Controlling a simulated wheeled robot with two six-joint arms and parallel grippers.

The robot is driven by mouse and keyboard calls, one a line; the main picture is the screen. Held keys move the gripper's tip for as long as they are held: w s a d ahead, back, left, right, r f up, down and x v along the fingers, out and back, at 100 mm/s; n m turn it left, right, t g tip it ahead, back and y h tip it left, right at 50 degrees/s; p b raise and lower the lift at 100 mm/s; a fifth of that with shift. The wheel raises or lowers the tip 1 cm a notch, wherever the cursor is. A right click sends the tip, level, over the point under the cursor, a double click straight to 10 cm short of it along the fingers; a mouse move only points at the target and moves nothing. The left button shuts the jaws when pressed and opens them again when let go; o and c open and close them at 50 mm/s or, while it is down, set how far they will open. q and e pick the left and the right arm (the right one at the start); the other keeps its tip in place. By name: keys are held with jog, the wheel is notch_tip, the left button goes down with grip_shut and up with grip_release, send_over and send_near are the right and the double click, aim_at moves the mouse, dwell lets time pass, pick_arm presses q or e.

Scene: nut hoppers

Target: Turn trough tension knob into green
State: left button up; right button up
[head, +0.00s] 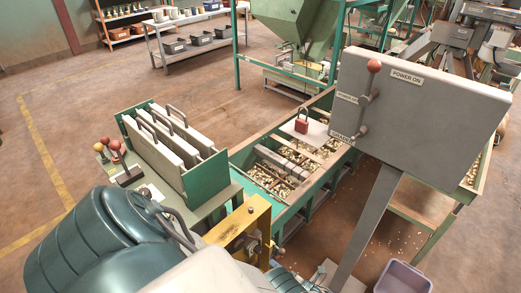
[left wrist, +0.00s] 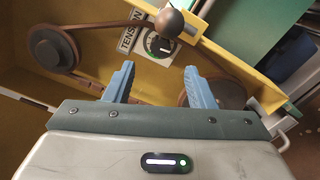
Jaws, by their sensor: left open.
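The tension knob (left wrist: 168,22) has a dark ball grip and stands at the top of the left wrist view, over a round dial (left wrist: 158,47) with a green mark on its edge. A "TENSION" label (left wrist: 130,34) sits beside it on the yellow housing (left wrist: 225,62). Exactly where the knob points on the dial is unclear. My left gripper (left wrist: 160,70) is open, with its two blue fingers apart and empty just below the dial. The knob is beyond the fingertips, not between them. In the head view my left arm covers the area near the yellow frame (head: 253,217). My right gripper is not seen.
A pulley wheel with a belt (left wrist: 52,48) is left of the knob. In the head view, a green rack with pale plates (head: 190,175), a trough of nuts (head: 268,182), and a grey power panel (head: 420,105) stand close by. A lilac bin (head: 403,277) is on the floor.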

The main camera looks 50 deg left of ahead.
aim_at(260, 252)
pick_arm(q)
jog(key=a, duration=0.6)
jog(key=shift+s+a+p, duration=0.15)
jog(key=shift+s+p, duration=0.2)
jog(key=shift+s+a, duration=0.1)
jog(key=shift+a, duration=0.65)
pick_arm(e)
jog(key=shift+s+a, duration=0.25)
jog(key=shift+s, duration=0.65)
pick_arm(q)
jog(key=shift+c, duration=0.4)
jog(key=c, duration=0.9)
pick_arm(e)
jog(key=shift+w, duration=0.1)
pick_arm(q)
jog(key=shift+m, duration=3.4)
